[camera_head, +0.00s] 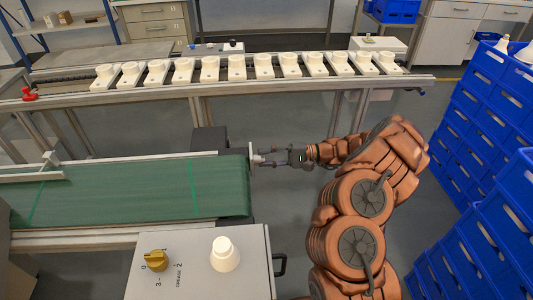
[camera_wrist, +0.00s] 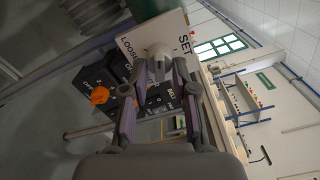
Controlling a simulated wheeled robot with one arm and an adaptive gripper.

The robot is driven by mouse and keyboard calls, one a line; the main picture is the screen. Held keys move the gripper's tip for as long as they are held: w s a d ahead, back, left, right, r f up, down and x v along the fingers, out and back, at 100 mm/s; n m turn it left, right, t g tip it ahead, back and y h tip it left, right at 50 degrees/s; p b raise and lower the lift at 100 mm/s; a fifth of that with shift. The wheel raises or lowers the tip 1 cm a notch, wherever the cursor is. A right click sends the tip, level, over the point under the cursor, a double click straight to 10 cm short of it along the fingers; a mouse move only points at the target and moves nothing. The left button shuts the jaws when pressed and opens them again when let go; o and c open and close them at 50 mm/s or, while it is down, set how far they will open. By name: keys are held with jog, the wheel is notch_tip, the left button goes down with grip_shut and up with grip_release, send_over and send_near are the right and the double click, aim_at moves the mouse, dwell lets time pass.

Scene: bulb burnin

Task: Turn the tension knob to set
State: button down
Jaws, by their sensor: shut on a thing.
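The tension knob (camera_wrist: 160,52) is a pale round knob on a white plate (camera_wrist: 140,40) marked LOOSE on the left and SET on the right in the wrist view. My gripper (camera_wrist: 160,68) is shut on the knob, one finger on each side. In the head view my gripper (camera_head: 268,158) reaches left to the end of the green conveyor belt (camera_head: 150,190), where the plate is seen edge-on. I cannot tell which mark the knob points to, as the fingers partly cover it.
A black box with an orange knob (camera_wrist: 98,95) is beside the plate in the wrist view. A control box with a yellow dial (camera_head: 154,261) and a white bulb-shaped piece (camera_head: 225,253) stands in front. Blue crates (camera_head: 480,130) are stacked at right. A rail with white holders runs behind.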

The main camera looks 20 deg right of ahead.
jog(key=shift+s+f+m+p, duration=0.2)
jog(key=shift+m+p, duration=1.7)
jog(key=shift+m, duration=1.45)
jog(key=shift+s+f+m+p, duration=0.15)
jog(key=shift+m+p, duration=1.75)
jog(key=shift+m, duration=1.45)
jog(key=c, duration=0.9)
grip_release()
jog(key=shift+r, duration=0.1)
jog(key=d, duration=0.4)
jog(key=s+d, duration=0.1)
jog(key=d, duration=0.2)
jog(key=s+d, duration=0.1)
jog(key=d, duration=0.3)
jog(key=shift+s+d, duration=0.15)
jog(key=shift+d, duration=0.15)
